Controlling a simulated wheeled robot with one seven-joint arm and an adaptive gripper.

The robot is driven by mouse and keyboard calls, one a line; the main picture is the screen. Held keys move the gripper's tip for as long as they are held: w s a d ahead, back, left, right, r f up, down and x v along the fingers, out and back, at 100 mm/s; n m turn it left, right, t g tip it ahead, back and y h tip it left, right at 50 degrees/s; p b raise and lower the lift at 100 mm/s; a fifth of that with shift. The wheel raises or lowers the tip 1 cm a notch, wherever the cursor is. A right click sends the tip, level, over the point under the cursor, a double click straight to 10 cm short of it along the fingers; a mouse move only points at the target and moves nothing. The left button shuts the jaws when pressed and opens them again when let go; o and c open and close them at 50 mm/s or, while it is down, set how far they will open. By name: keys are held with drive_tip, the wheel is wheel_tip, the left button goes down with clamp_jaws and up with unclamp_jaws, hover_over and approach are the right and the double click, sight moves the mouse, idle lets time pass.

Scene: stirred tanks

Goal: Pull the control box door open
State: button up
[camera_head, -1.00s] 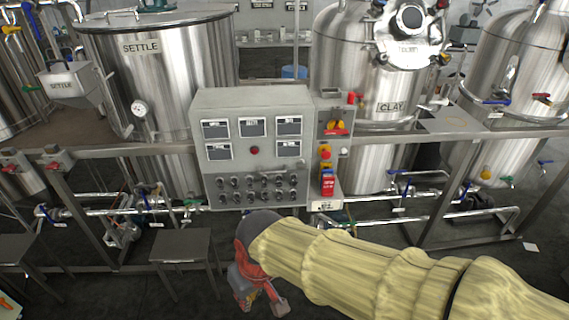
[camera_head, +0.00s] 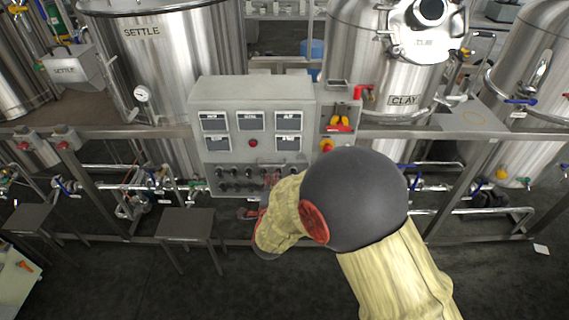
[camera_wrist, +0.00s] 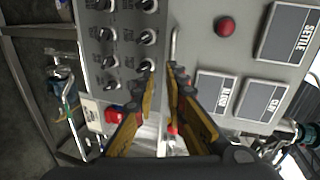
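The control box (camera_head: 222,90) is a grey cabinet with dark labelled panels, a red button and rows of black knobs on its front. Its door (camera_wrist: 190,50) looks shut. In the wrist view a thin silver handle (camera_wrist: 174,44) stands on the door between the knobs and the red button. My gripper (camera_wrist: 163,68) is open, its two yellow-and-black fingers apart. Its fingertips are close to the near end of the handle; I cannot tell if they touch it. In the head view my gripper (camera_head: 270,182) is in front of the lower knobs, mostly hidden by my arm.
A side panel with a yellow-and-red switch (camera_head: 341,123) adjoins the box on the right. Steel tanks (camera_head: 190,50) stand behind. A metal rail and pipes run along both sides. A small stool (camera_head: 187,222) stands at lower left; the floor in front is mostly clear.

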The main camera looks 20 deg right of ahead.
sight(274, 166)
drive_tip(key=shift+m, duration=0.6)
drive_tip(key=x, duration=0.2)
drive_tip(key=r+x, duration=0.1)
drive_tip(key=x, duration=0.2)
drive_tip(key=b+x, duration=0.1)
drive_tip(key=x, duration=0.1)
drive_tip(key=shift+w+d+r, duration=0.25)
drive_tip(key=shift+w+d, duration=0.05)
drive_tip(key=shift+w, duration=0.15)
drive_tip(key=shift+c, duration=0.5)
clamp_jaws()
drive_tip(key=shift+s, duration=0.1)
